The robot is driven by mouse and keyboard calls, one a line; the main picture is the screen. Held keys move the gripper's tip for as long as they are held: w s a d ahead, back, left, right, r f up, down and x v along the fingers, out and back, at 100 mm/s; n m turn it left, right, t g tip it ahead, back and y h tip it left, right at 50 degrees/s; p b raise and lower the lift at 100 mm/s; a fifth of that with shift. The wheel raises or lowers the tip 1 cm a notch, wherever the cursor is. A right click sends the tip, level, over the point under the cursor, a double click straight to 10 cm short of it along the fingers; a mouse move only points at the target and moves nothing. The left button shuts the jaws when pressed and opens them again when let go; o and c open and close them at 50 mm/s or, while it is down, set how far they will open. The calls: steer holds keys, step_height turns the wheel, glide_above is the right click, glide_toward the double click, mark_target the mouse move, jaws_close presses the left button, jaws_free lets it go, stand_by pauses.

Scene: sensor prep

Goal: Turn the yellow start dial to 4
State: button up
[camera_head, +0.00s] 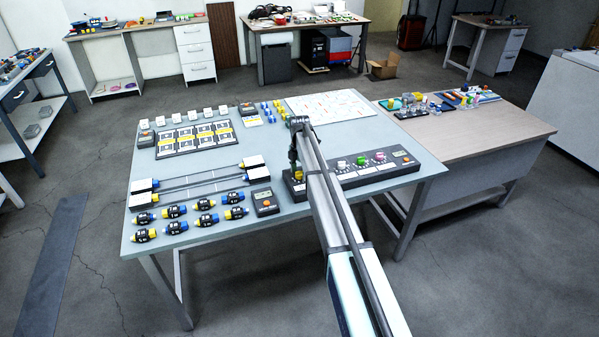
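A long dark panel (370,171) lies along the near right edge of the light blue table. It bears a row of dials: a small yellow dial (297,173) near its left end, then a white dial (341,165), a green dial (361,160) and a pink dial (380,156). My gripper (294,163) points down at the left end of the panel, directly over or at the yellow dial. Whether the fingers touch the dial, and whether they are open or shut, is too small to tell. The dial's pointer and number marks are not readable.
My arm crosses the panel from the lower right. Left of it stand a dark box with an orange screen (266,202) and several blue and yellow sensors (207,219). Rails (200,181) and a card tray (194,138) lie farther left. A white sheet (330,105) lies behind.

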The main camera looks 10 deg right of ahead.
steer(key=c, duration=1)
steer(key=shift+m+b, duration=0.3)
steer(key=shift+m, duration=0.2)
steer(key=m+b, duration=0.2)
steer(key=m, duration=0.2)
steer(key=shift+f+m, duration=0.1)
steer(key=shift+m, duration=0.2)
steer(key=m+b, duration=0.1)
steer(key=m, duration=0.5)
steer(key=shift+b, duration=0.35)
steer(key=m+b, duration=0.1)
steer(key=m, duration=0.5)
steer(key=shift+m, duration=0.4)
steer(key=m, duration=0.5)
steer(key=shift+b, duration=0.35)
steer(key=shift+s+m, duration=0.1)
steer(key=shift+m, duration=0.2)
